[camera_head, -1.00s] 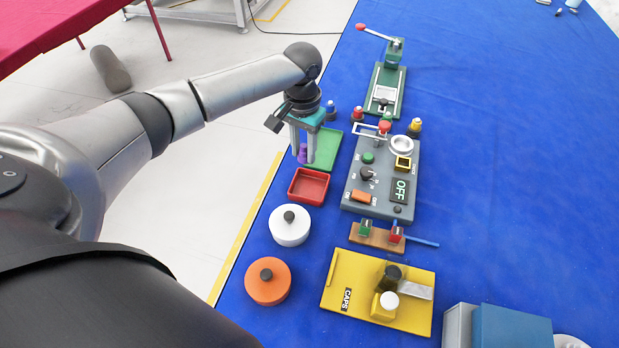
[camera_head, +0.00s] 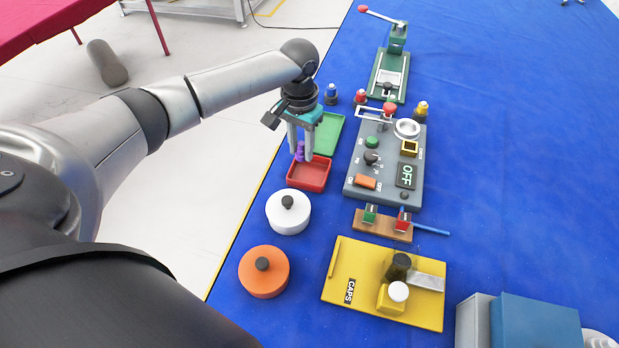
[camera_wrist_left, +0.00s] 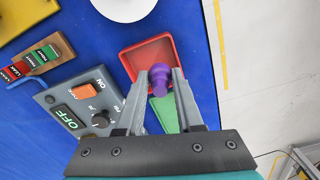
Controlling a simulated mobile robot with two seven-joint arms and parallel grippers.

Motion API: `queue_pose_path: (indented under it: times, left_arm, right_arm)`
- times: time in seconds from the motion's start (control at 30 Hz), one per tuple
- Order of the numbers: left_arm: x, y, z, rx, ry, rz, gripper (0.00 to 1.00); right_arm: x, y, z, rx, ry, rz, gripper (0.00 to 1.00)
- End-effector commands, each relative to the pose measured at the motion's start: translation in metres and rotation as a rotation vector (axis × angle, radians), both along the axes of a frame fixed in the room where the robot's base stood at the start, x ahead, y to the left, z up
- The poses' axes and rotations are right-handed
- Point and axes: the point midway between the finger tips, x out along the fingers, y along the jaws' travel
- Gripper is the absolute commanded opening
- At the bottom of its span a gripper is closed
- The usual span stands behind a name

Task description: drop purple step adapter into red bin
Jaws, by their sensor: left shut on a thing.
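The purple step adapter (camera_head: 299,150) is held between the fingers of my left gripper (camera_head: 300,152), which is shut on it. In the left wrist view the purple adapter (camera_wrist_left: 160,77) sits upright between the fingertips, in front of the red bin. The red bin (camera_head: 308,187) is a shallow square tray on the blue table. In the head view the adapter and fingertips are over the bin's far edge. The bin also shows in the left wrist view (camera_wrist_left: 128,66), and it looks empty where visible. My right gripper is not in view.
A green tray (camera_head: 329,122) lies just beyond the red bin. A white round pot (camera_head: 288,218) and an orange one (camera_head: 264,278) stand nearer. A grey control panel (camera_head: 383,190) with knobs is to the right. A yellow board (camera_head: 350,270) lies nearer right.

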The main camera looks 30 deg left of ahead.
Motion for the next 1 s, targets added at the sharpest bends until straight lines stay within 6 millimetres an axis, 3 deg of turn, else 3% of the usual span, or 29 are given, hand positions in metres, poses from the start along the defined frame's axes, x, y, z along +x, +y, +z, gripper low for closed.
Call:
queue_pose_path:
  times: [0.33, 0.37, 0.6, 0.67, 1.0]
  left_arm:
    - [0.0003, 0.0002, -0.0024, 0.000, -0.001, 0.000, 0.00]
    - [0.0003, 0.0002, -0.0024, 0.000, -0.001, 0.000, 0.38]
    - [0.0002, 0.0002, -0.0025, 0.001, -0.001, 0.000, 0.65]
    - [0.0002, 0.0002, -0.0026, 0.001, -0.001, 0.000, 0.70]
    - [0.0005, 0.0001, 0.0032, 0.000, -0.002, 0.000, 0.70]
  right_arm:
    - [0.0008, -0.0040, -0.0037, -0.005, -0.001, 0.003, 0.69]
    - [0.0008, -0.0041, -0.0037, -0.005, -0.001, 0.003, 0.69]
    - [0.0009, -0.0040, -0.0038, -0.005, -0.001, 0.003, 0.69]
    - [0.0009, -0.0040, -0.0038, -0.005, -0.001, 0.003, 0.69]
    - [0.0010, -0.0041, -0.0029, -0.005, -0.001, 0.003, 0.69]
